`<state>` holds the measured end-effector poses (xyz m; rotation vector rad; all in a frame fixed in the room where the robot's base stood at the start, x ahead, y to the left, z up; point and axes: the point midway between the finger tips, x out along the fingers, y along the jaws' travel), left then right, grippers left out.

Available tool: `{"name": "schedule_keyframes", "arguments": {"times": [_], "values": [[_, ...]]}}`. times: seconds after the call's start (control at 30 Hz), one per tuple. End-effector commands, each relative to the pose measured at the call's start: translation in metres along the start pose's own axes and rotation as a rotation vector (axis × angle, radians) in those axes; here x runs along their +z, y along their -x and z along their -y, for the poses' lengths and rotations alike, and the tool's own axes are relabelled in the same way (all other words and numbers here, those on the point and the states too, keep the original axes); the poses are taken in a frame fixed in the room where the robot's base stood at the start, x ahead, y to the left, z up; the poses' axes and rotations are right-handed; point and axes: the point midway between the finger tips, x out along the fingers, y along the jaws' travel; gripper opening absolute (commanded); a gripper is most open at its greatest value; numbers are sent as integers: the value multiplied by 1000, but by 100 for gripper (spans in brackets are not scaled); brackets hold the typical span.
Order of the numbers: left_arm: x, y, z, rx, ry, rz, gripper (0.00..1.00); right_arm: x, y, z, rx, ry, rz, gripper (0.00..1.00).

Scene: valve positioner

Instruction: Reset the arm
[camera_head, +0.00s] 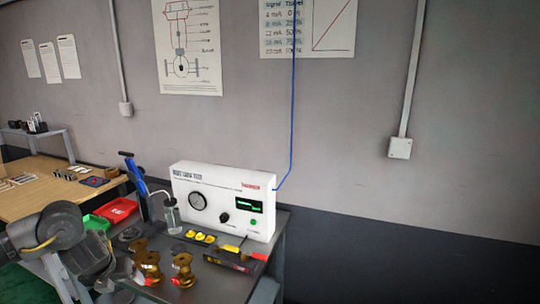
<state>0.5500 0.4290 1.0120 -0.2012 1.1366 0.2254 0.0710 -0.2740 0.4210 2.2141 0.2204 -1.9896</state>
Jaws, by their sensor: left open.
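My left arm comes in from the lower left, and my left gripper (124,280) is low over the front left of the grey bench. It is open, beside the brass valve bodies, and I cannot tell whether it touches one. One brass valve (149,262) stands close to it and a second brass valve (183,270) stands just to the right. Behind them is a white test unit (224,197) with a round gauge, a dark knob, a green display and a green button. My right gripper is not in view.
Red (117,209) and green (96,222) bins stand at left. A wooden table (40,195) is behind.

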Motion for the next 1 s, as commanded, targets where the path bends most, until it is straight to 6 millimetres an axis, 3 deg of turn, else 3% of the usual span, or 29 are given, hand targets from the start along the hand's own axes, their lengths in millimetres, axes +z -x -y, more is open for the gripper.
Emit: {"name": "schedule_keyframes", "arguments": {"times": [0.27, 0.47, 0.57, 0.7, 0.8, 0.9, 1.0], "values": [[-24, -25, 61, -116, 26, 28, 82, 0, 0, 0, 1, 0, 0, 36], [-59, -43, 130, -265, 114, 46, 82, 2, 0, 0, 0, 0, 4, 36], [-87, -49, 174, -369, 214, 42, 82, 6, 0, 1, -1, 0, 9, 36], [-135, -44, 236, -535, 484, 9, 82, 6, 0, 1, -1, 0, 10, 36], [-165, -34, 261, -613, 755, -35, 82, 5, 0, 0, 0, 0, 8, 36], [-190, -27, 265, -637, 1067, -87, 82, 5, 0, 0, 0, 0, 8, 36], [-215, -25, 250, -598, 1404, -138, 82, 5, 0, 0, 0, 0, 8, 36]]}}
